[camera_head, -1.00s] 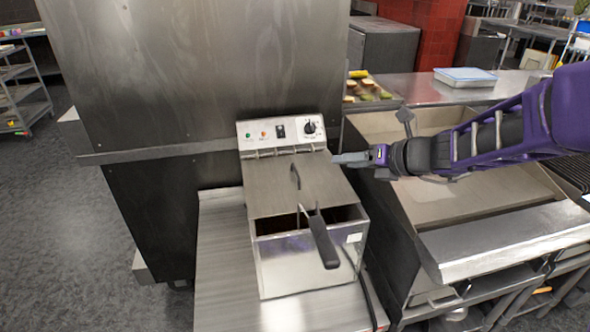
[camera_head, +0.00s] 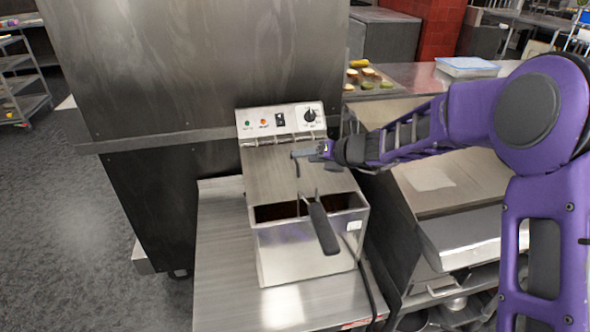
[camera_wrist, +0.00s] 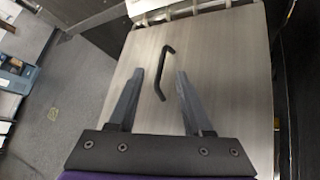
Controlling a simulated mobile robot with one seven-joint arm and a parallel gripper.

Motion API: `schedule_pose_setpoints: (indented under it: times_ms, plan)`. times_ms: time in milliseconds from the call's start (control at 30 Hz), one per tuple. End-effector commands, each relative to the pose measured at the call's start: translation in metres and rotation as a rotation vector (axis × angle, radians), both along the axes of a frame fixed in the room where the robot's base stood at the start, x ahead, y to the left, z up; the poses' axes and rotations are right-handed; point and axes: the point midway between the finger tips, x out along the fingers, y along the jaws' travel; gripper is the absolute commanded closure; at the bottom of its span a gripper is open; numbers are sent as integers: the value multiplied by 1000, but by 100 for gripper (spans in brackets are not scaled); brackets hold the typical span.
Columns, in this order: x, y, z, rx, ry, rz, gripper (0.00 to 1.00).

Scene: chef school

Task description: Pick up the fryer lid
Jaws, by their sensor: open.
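The fryer lid (camera_head: 285,183) is a flat brushed-metal plate lying over the back part of the fryer (camera_head: 300,255). Its thin dark handle stands up from the lid; in the wrist view the handle (camera_wrist: 163,72) shows between my fingers, a little beyond their tips. My gripper (camera_head: 298,154) is open and empty above the lid, close to the handle. In the wrist view my gripper (camera_wrist: 158,77) has both fingers apart, with the lid (camera_wrist: 215,70) filling the background. The head view does not show clearly whether a finger touches the handle.
A black basket handle (camera_head: 322,228) sticks out over the fryer's open front. The control panel (camera_head: 282,122) rises behind the lid. A tall steel cabinet (camera_head: 190,70) stands behind, and a steel griddle unit (camera_head: 440,190) at the right. The counter (camera_head: 222,240) left of the fryer is bare.

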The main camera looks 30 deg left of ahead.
Motion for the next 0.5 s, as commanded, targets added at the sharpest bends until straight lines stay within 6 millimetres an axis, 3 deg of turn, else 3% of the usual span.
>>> schedule_pose_setpoints:
  times_ms: [200,500]
  plan:
    - [8,25,-17,0,1,1,50]
    - [10,29,-19,0,0,0,50]
